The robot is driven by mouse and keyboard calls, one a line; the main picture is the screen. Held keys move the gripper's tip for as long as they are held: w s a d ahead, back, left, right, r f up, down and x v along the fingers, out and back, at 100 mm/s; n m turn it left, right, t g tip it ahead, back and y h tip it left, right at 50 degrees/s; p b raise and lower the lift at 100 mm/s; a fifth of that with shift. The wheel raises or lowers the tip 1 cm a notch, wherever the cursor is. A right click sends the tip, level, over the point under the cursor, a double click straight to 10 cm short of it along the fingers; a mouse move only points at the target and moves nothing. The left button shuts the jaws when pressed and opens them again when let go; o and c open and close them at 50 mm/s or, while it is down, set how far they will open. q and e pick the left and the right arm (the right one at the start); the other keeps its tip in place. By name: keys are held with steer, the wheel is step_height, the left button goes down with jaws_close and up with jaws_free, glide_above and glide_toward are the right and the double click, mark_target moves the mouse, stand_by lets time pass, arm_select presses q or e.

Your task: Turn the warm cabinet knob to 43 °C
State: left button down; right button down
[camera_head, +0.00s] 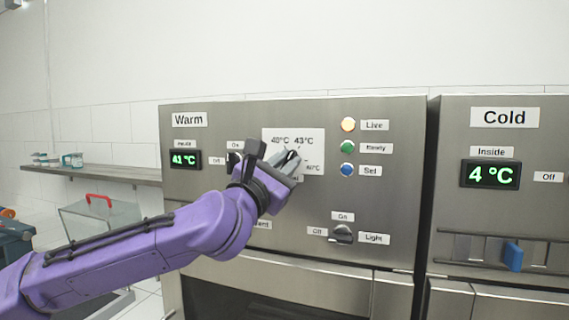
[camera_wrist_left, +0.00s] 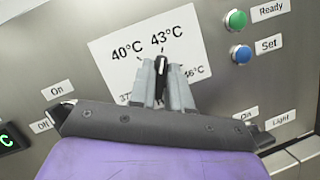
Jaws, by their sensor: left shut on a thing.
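The warm cabinet (camera_head: 385,215) is a steel panel labelled "Warm". Its white temperature dial plate (camera_head: 313,143) shows 40 °C and 43 °C at the top; in the left wrist view the plate (camera_wrist_left: 112,45) also shows 46 °C, with 37 partly hidden. My left gripper (camera_head: 290,165) is shut on the black temperature knob (camera_wrist_left: 161,66), which shows between the two grey fingers in the left wrist view. The knob's visible tip points up, close to the 43 °C mark. The fingers hide most of the knob. The green display (camera_head: 185,159) appears to read 41 °C.
Live, Ready and Set lamps (camera_head: 348,147) sit right of the dial; the Live lamp looks lit. A Light switch (camera_head: 342,234) is below, and an On/Off switch (camera_head: 234,160) is left of the dial. The cold cabinet (camera_head: 500,220) stands to the right, showing 4 °C.

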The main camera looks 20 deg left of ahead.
arm_select(q)
steer(key=shift+r, duration=0.15)
steer(key=c, duration=1.2)
jaws_free()
steer(key=shift+o, duration=0.2)
steer(key=shift+s, duration=0.1)
steer(key=shift+s+a+f+b, duration=0.15)
steer(key=shift+s+f+b, duration=0.15)
steer(key=shift+b, duration=0.05)
steer(key=b+v, duration=0.4)
steer(key=v, duration=0.5)
steer(key=shift+s, duration=0.4)
steer(key=shift+a, duration=0.15)
